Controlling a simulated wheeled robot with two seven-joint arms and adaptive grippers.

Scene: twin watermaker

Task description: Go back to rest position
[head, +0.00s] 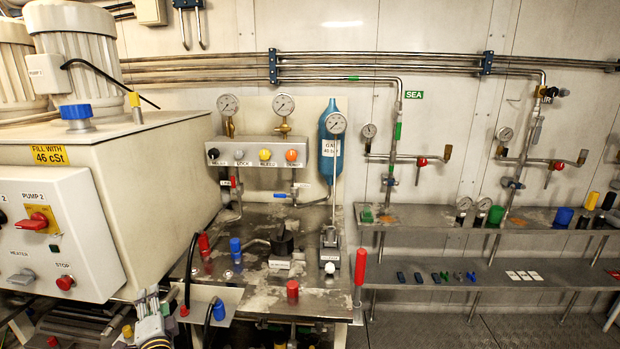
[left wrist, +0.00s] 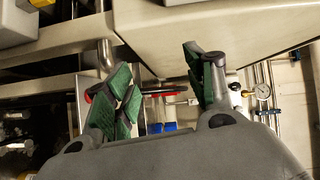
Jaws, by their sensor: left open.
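My left gripper (head: 150,320) is low at the left of the head view, in front of the pump cabinet and beside the bench. In the left wrist view its two green-padded fingers (left wrist: 158,68) are spread apart with nothing between them. A pale cabinet underside shows beyond the fingers. My right gripper is not in either view.
The pump cabinet (head: 130,170) with its control box (head: 60,240) overhangs close to my left gripper. The metal bench (head: 250,285) carries red and blue handles and a lever. A hose (head: 188,265) hangs beside the gripper. Shelves (head: 430,238) stand at the right, with clear floor below.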

